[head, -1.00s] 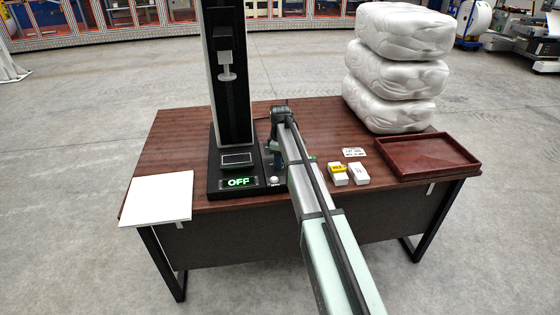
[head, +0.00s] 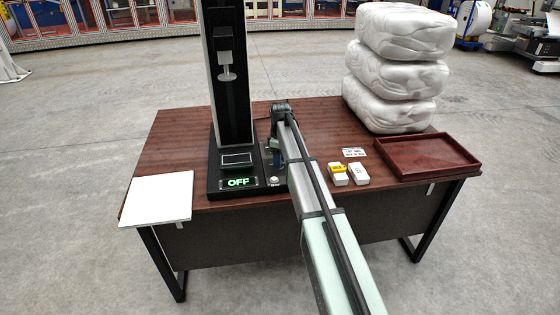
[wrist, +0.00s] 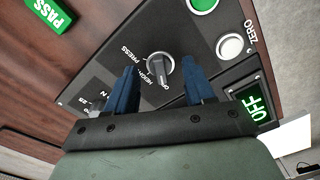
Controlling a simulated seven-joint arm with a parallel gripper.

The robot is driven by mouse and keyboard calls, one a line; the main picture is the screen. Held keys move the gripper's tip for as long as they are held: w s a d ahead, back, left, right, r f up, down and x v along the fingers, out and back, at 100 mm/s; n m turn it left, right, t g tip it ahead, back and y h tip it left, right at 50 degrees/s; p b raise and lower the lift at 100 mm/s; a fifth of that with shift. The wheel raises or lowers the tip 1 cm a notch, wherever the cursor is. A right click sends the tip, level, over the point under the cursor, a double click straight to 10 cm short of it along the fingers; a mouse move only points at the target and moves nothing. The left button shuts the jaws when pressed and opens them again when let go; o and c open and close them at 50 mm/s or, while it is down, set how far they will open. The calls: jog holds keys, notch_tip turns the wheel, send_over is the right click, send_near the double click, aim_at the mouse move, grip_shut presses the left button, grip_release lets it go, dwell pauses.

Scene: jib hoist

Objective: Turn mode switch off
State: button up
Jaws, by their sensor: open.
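The mode switch, a round grey knob (wrist: 160,68), sits on the black control panel (wrist: 110,85) in the wrist view. Its pale pointer mark appears to face the OFF label. My gripper (wrist: 162,66) is open, its two blue fingers on either side of the knob with gaps showing; I cannot tell whether they reach down around it. In the head view my gripper (head: 277,159) is low over the panel, and my arm hides most of the knob area. The green display (head: 238,182) reads OFF; it also shows in the wrist view (wrist: 254,106).
A black column (head: 228,80) rises behind the panel. A white sheet (head: 157,198) lies at left. White (wrist: 229,46) and green (wrist: 203,4) buttons are near my right finger.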

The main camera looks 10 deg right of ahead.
notch_tip(320, 180, up, 13)
dwell(0.4)
jog(key=shift+f, duration=0.1)
jog(key=s+a+f+g+y, duration=0.1)
jog(key=s+a+f+y, duration=0.25)
jog(key=s+f, duration=0.45)
jog(key=s+a+f+g+y, duration=0.15)
jog(key=s+a+f, duration=0.25)
jog(key=s+f, duration=0.4)
jog(key=s+d+f+m+h, duration=0.1)
jog(key=s+d+f+m, duration=0.15)
jog(key=s+f, duration=0.6)
jog(key=s+d+f+m, duration=0.1)
jog(key=s+f+m, duration=0.2)
jog(key=s+f, duration=0.55)
jog(key=s+d+f+m+g+h, duration=0.1)
jog(key=s+f+m, duration=0.1)
jog(key=s+f, duration=0.4)
jog(key=s+d+f+m+g+h, duration=0.1)
jog(key=s+f, duration=0.6)
jog(key=s, duration=0.7)
jog(key=s+d+f+m+g+h, duration=0.2)
jog(key=s+d+f+m, duration=0.1)
jog(key=s+f, duration=0.4)
jog(key=s, duration=0.3)
jog(key=shift+s+d+f+m, duration=0.15)
jog(key=shift+s+f+m, duration=0.1)
jog(key=shift+m, duration=0.1)
